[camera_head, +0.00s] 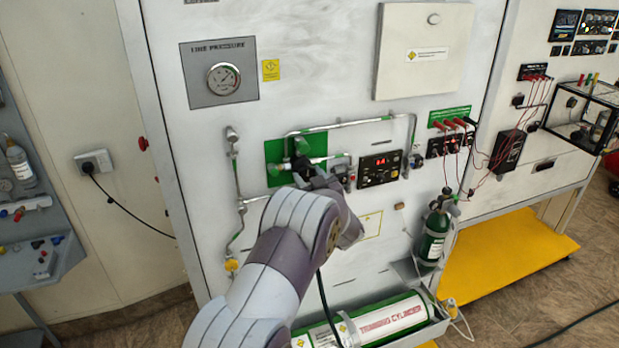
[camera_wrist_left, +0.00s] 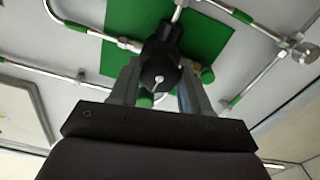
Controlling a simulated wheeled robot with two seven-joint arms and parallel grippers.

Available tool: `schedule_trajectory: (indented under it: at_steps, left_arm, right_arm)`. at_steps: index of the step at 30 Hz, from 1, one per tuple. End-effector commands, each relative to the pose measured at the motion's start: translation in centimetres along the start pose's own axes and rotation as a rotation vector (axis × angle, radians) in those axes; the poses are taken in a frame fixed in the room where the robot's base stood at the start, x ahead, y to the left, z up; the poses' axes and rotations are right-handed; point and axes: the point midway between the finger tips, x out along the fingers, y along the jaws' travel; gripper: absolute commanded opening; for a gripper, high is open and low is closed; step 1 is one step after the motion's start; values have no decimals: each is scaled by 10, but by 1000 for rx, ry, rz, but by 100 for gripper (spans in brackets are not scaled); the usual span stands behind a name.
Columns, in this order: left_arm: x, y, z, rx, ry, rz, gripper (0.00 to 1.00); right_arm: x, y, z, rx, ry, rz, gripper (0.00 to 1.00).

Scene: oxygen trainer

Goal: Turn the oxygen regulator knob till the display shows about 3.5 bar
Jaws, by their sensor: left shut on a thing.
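The black regulator knob (camera_wrist_left: 160,72) sits in front of a green backing plate (camera_wrist_left: 222,45), which also shows in the head view (camera_head: 275,152). My left gripper (camera_wrist_left: 155,92) has its two fingers on either side of the knob and is shut on it. In the head view my left gripper (camera_head: 305,170) reaches up to the panel and partly hides the knob. The display (camera_head: 379,168) is a black unit right of the gripper with lit red digits too small to read. My right gripper is not in view.
A round line pressure gauge (camera_head: 223,78) is at the panel's upper left. Metal pipes (camera_head: 345,124) run around the green plate. A green training cylinder (camera_head: 375,322) lies below, and a small green cylinder (camera_head: 434,235) stands at the right. Red leads (camera_head: 482,150) hang farther right.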

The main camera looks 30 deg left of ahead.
Motion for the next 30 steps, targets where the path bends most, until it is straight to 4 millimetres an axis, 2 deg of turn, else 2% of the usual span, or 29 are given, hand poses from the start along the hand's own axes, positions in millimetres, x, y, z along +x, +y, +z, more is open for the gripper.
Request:
schedule_trajectory:
  at_steps: [30]
  left_arm:
    - [1, 1, -7, 886, 9, -2, 17]
  right_arm:
    - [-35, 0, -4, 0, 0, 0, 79]
